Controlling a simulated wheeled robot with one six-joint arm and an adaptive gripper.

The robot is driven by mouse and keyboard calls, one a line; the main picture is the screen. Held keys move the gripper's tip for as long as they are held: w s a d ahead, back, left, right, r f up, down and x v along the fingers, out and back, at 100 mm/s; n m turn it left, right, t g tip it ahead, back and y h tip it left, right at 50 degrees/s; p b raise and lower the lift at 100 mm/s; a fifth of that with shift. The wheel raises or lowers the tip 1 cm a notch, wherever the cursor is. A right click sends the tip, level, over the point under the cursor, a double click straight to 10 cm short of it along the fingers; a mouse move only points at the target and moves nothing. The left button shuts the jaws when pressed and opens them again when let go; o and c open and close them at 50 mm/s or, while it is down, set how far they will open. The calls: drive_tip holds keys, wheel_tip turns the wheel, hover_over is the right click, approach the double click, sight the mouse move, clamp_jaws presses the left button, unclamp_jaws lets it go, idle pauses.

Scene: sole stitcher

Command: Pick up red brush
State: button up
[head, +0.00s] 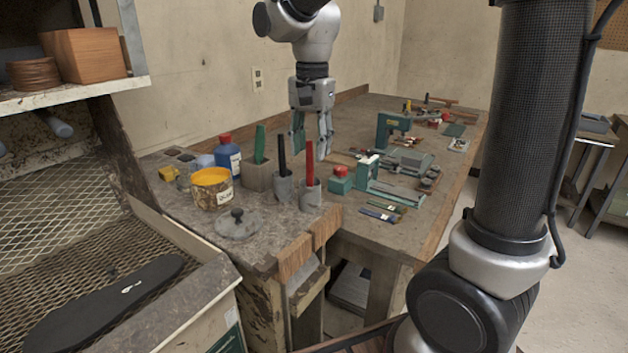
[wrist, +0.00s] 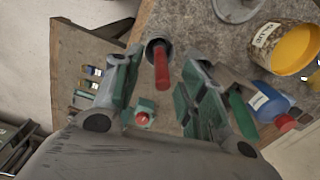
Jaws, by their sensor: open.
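The red brush (head: 309,163) stands upright in a grey cup (head: 310,191) near the front corner of the workbench. In the wrist view the red brush (wrist: 161,68) shows between the fingers, nearer the left one, with its cup (wrist: 155,45) beyond it. My gripper (head: 311,150) points down above the bench, behind the brushes in the head view. It is open and empty; its fingers (wrist: 160,75) are spread apart in the wrist view, and I cannot tell its exact height over the brush.
A black-handled brush (head: 282,155) and a green-handled one (head: 260,144) stand in holders to the left. A yellow glue pot (head: 211,187), blue bottle (head: 228,156) and grey lid (head: 237,222) are close by. A red-topped teal box (head: 341,180) sits to the right.

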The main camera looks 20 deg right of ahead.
sight(310, 185)
wheel_tip(310, 185, down, 4)
drive_tip(key=shift+a+r, duration=0.1)
drive_tip(key=shift+c, duration=0.2)
clamp_jaws()
wheel_tip(310, 185, up, 10)
drive_tip(key=shift+r, duration=0.1)
idle(0.5)
